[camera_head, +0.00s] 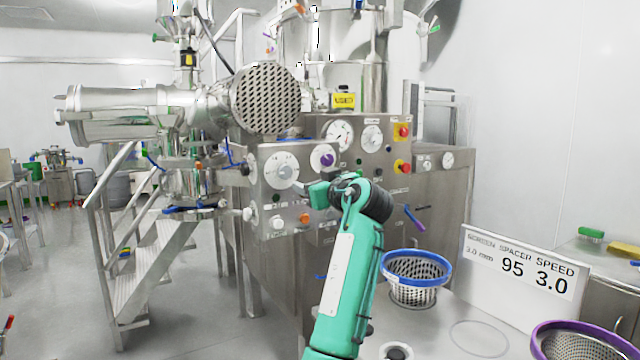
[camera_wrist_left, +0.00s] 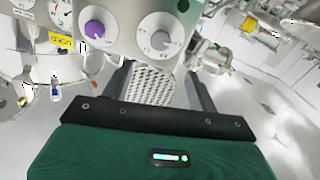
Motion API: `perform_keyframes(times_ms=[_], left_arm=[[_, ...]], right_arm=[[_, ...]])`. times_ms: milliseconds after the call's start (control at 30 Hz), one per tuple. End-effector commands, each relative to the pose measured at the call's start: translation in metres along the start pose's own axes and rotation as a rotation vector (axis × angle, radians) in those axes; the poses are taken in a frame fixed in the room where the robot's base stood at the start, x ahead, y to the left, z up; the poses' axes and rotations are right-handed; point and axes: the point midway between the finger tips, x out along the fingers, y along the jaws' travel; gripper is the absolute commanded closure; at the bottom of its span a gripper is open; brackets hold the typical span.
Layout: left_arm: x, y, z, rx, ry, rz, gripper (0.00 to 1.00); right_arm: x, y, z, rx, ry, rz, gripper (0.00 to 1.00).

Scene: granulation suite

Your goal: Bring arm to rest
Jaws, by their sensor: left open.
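My left arm, teal, rises from the bottom of the head view, and its gripper (camera_head: 322,192) is in front of the steel control panel (camera_head: 325,240). In the left wrist view, the two grey fingers (camera_wrist_left: 155,90) stand apart, so the gripper is open. Part of a perforated metal surface (camera_wrist_left: 152,78) shows between them; it looks like background. A purple knob (camera_wrist_left: 96,34) and a white dial (camera_wrist_left: 159,36) are beyond the fingers. My right gripper is in neither view.
A blue-rimmed mesh basket (camera_head: 415,295) stands on the bench right of my arm. A purple-rimmed basket (camera_head: 565,348) is at bottom right, near a white sign (camera_head: 525,280). The round perforated plate (camera_head: 267,98) is above the panel. Steel stairs (camera_head: 150,275) stand left.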

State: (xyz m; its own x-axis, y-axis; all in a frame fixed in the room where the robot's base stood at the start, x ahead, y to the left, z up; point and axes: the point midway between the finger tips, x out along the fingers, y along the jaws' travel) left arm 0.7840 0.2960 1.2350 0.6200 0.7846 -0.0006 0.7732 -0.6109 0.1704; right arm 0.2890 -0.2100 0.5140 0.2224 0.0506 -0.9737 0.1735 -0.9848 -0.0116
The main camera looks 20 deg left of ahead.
Motion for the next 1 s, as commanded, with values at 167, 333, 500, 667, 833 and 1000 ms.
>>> perform_keyframes(times_ms=[167,333,500,667,833,1000], left_arm=[[0.0,0.0,0.0,0.0,0.0,-0.001,0.41],[0.0,0.0,0.0,0.0,0.0,0.0,0.41],[0.002,-0.002,0.014,0.016,-0.015,0.004,0.41],[0.008,-0.011,0.084,0.093,-0.094,0.036,0.41],[0.005,-0.036,0.193,0.213,-0.225,0.097,0.41],[-0.012,-0.07,0.295,0.33,-0.356,0.167,0.41]], right_arm=[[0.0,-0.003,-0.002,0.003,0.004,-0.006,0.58],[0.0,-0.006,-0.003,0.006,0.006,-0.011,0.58],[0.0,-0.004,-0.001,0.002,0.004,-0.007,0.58],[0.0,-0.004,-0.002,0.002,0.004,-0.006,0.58],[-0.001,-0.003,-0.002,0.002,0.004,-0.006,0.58],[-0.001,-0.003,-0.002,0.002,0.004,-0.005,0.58]])
